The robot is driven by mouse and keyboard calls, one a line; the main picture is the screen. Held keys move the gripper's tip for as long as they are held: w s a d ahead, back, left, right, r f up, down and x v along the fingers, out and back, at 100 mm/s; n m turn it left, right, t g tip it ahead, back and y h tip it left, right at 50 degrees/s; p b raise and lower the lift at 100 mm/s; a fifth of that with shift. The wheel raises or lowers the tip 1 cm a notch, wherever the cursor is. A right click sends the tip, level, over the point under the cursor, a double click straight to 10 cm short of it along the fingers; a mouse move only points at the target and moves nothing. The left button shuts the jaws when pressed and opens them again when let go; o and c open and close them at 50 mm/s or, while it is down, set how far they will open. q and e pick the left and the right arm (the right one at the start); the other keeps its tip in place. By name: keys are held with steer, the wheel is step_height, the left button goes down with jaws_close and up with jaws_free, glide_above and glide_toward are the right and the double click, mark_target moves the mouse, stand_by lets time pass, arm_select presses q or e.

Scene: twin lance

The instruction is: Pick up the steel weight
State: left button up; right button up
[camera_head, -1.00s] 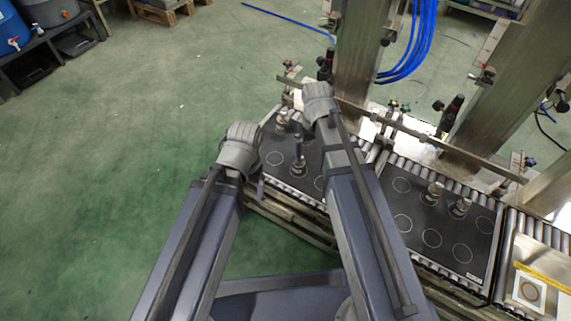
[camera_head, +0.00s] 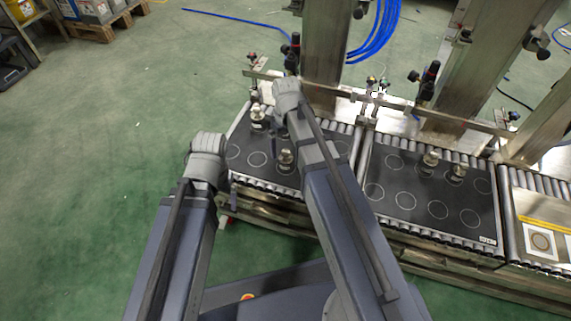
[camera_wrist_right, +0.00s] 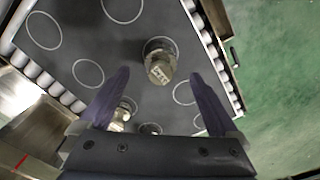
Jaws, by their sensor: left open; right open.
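A steel weight (camera_head: 286,160) stands upright on the left black mat (camera_head: 240,170) with white circles, below my right gripper. In the right wrist view the weight (camera_wrist_right: 160,66) stands ahead of the fingertips, roughly centred between them. My right gripper (camera_wrist_right: 158,92) is open and empty. In the head view its fingers are mostly hidden behind the forearm. A similar metal weight (camera_head: 257,117) stands at the mat's far left. My left gripper (camera_head: 208,150) is left of the mat, over its near left edge, and holds nothing visible; its fingers are mostly hidden.
A second black mat (camera_head: 405,205) to the right carries two more weights (camera_head: 431,160) and (camera_head: 457,173). Rollers (camera_head: 345,130) and a metal rail (camera_head: 400,103) edge the mats. Steel posts (camera_head: 460,80) rise behind. Green floor (camera_head: 90,170) is clear on the left.

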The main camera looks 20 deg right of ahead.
mark_target(286, 158)
steer(key=shift+f+b, duration=2.65)
steer(key=shift+f, duration=0.25)
steer(key=shift+r, duration=0.1)
jaws_close()
